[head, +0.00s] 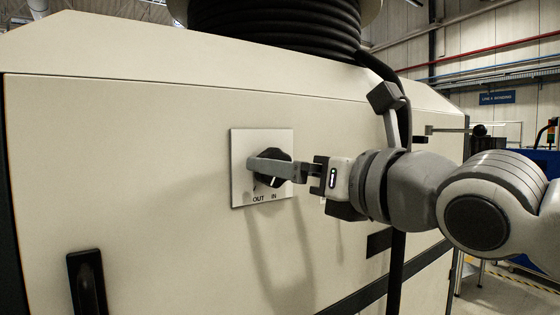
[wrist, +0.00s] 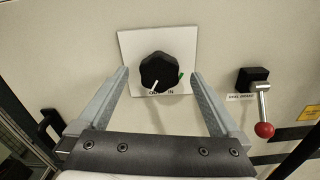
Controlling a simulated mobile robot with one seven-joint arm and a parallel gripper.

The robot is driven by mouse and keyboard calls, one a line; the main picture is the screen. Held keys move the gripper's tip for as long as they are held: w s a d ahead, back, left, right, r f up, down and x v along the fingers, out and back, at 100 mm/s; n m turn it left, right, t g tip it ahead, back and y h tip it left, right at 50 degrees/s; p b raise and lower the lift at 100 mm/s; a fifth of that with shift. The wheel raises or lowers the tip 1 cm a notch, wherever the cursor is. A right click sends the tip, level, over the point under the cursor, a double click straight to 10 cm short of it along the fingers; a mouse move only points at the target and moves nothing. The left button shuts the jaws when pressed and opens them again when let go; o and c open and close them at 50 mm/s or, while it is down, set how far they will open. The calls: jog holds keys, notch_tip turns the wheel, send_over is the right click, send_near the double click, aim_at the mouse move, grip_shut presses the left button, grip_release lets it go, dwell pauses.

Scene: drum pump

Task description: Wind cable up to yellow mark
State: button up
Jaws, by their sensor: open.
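A black rotary knob (wrist: 160,72) sits on a white plate (wrist: 128,42) marked OUT and IN. Its white pointer points down and slightly left, toward OUT, with a green mark at its right. My gripper (wrist: 158,76) is open, one finger on each side of the knob with gaps between. In the head view my gripper (head: 268,165) is at the plate and partly hides the knob. Black cable (head: 275,25) lies in coils on the drum above the cabinet, and a strand runs down on the right. No yellow mark shows on the visible cable.
The cream cabinet (head: 120,150) fills the left and middle. A black handle (head: 87,283) is at its lower left. A lever with a red ball (wrist: 264,129) is right of the plate in the wrist view.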

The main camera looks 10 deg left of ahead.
jog(key=shift+x, duration=1.2)
jog(key=c, duration=1.4)
jog(key=shift+m, duration=0.3)
